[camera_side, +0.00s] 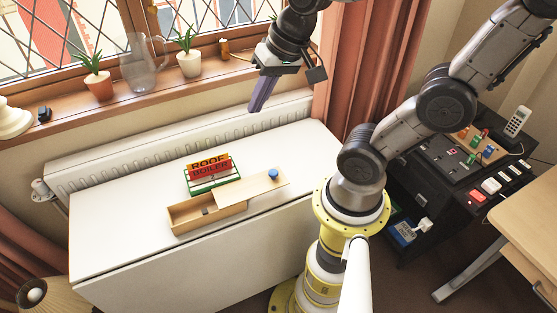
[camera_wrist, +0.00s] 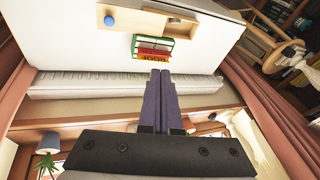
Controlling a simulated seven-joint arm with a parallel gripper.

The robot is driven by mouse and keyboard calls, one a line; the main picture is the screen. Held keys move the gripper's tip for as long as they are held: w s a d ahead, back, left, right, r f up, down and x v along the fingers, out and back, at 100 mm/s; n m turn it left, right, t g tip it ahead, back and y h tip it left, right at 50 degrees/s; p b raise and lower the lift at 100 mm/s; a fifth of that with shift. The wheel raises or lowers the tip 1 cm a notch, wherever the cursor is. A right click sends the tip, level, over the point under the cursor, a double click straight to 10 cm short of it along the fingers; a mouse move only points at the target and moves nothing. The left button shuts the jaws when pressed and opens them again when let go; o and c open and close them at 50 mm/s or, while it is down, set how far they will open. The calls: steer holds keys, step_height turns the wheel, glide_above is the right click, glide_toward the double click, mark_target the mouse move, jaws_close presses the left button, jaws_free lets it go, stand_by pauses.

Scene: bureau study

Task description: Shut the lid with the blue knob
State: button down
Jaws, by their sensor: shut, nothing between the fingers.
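A pale wooden box (camera_side: 187,217) lies on the white table, with a sliding lid (camera_side: 245,191) carrying a round blue knob (camera_side: 273,174). The lid is slid out to the right, and the left part of the box is uncovered. A small dark item (camera_side: 206,211) shows in the opening. In the wrist view the blue knob (camera_wrist: 109,21) and the lid (camera_wrist: 133,17) are near the top edge. My gripper (camera_side: 255,108), with purple fingers, is shut and empty, high above the back of the table. It also shows in the wrist view (camera_wrist: 161,73).
A white radiator (camera_side: 130,152) runs along the table's back, below a sill with plants and a glass jug (camera_side: 143,62). The table's left and right ends are clear.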

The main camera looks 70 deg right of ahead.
steer(key=w+d+f+m+g, duration=0.3)
steer(key=d+f+m, duration=0.6)
steer(key=d, duration=0.2)
steer(key=s+d+f+m+y, duration=0.3)
steer(key=s+d+f+m, duration=0.25)
steer(key=d+f, duration=0.2)
glide_above(281, 171)
steer(key=d, duration=0.1)
steer(key=shift+g, duration=0.4)
steer(key=f, duration=1)
steer(key=shift+s+d, duration=0.15)
steer(key=shift+s, duration=0.05)
steer(key=shift+w+a+f, duration=0.2)
steer(key=shift+w+a, duration=0.05)
steer(key=shift+a, duration=0.45)
